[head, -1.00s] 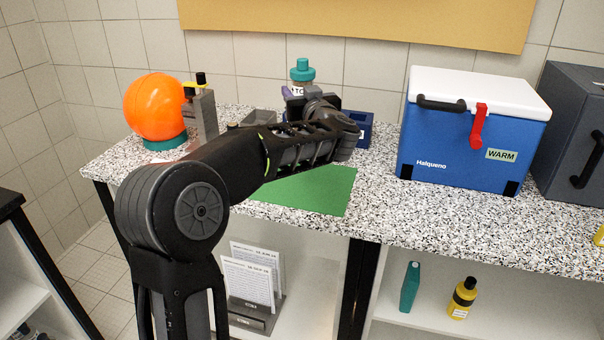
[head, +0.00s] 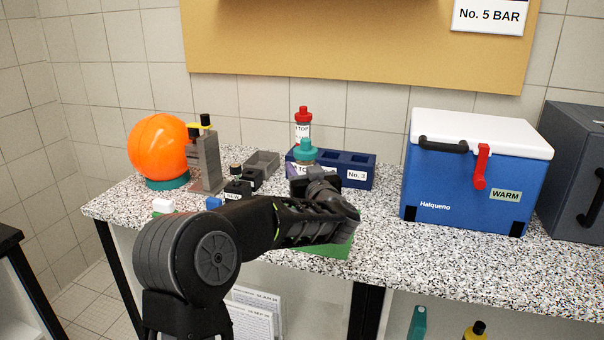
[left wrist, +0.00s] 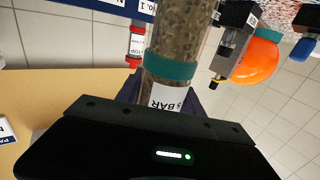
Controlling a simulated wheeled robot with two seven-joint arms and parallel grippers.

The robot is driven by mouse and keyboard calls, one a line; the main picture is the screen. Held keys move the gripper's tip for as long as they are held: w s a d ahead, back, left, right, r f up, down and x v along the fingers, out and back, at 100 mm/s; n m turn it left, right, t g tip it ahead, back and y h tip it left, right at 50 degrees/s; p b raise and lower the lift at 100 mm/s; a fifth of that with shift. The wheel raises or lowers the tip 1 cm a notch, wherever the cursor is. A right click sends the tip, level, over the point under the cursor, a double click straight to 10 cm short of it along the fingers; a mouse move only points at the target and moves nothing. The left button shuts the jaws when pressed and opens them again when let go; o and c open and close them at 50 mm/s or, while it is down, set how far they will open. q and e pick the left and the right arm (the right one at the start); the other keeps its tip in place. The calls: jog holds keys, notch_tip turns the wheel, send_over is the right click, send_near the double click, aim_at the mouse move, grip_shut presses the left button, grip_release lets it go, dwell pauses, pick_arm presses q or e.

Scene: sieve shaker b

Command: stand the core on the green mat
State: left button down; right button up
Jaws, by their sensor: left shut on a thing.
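The core (head: 303,155) is an upright tube with a teal top and a white label. In the left wrist view its speckled grey-brown body (left wrist: 182,30) shows beside a teal band and a label reading "BAR". My left gripper (head: 314,178) is shut on it, in front of the blue rack. The core's lower part is hidden behind the gripper in the head view. The green mat (head: 335,250) lies near the counter's front edge, mostly hidden under my left forearm. My right gripper is not in view.
A grey tray (head: 262,163), small black blocks and a grey stand (head: 205,160) are to the left, beside an orange ball (head: 158,147). A blue cooler (head: 470,185) stands right, with clear counter before it.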

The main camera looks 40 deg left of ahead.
pick_arm(q)
jog(key=shift+f, duration=0.35)
jog(key=shift+f, duration=0.2)
jog(key=c, duration=0.7)
grip_release()
jog(key=shift+c, duration=0.2)
jog(key=shift+r, duration=0.1)
jog(key=v, duration=1.2)
jog(key=shift+b, duration=0.45)
